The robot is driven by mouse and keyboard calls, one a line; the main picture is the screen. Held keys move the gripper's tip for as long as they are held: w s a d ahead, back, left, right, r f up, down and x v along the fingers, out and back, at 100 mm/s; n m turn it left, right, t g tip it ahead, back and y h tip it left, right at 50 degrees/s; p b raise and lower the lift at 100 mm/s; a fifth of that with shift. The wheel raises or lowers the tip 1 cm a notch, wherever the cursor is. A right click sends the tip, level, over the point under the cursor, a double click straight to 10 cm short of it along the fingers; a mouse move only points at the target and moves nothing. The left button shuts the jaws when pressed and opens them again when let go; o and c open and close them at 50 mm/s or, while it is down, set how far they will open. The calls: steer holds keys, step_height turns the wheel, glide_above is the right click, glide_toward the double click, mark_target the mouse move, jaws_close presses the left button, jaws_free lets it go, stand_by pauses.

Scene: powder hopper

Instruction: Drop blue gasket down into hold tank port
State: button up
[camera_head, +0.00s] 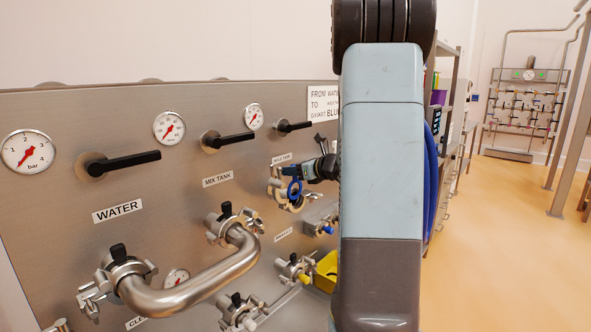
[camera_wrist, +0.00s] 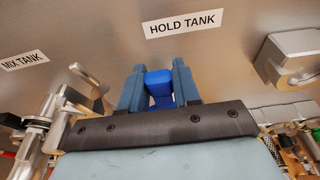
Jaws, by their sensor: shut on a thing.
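The blue gasket (camera_wrist: 158,88) is held between the two fingers of my gripper (camera_wrist: 157,80) in the wrist view, under the HOLD TANK label (camera_wrist: 183,24). In the head view the gasket (camera_head: 294,189) shows as a blue ring in front of the hold tank port (camera_head: 280,192), and my gripper (camera_head: 303,171) reaches in from the right. The ring overlaps the port's mouth; I cannot tell whether it touches or is seated. The port's face is partly hidden by the gasket and gripper, and hidden in the wrist view.
A bent steel pipe (camera_head: 190,283) joins the water port to the mix tank port. Black valve handles (camera_head: 125,162) stick out of the steel panel (camera_head: 60,130). A yellow bin (camera_head: 326,272) sits below right. A clamp fitting (camera_head: 296,268) lies under the hold tank port. Open floor lies right.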

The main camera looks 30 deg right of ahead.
mark_target(296, 181)
steer(key=shift+f, duration=1.55)
steer(key=shift+f, duration=0.35)
steer(key=o, duration=0.9)
steer(key=v, duration=1.3)
steer(key=shift+s+d, duration=0.1)
steer(key=shift+s, duration=0.25)
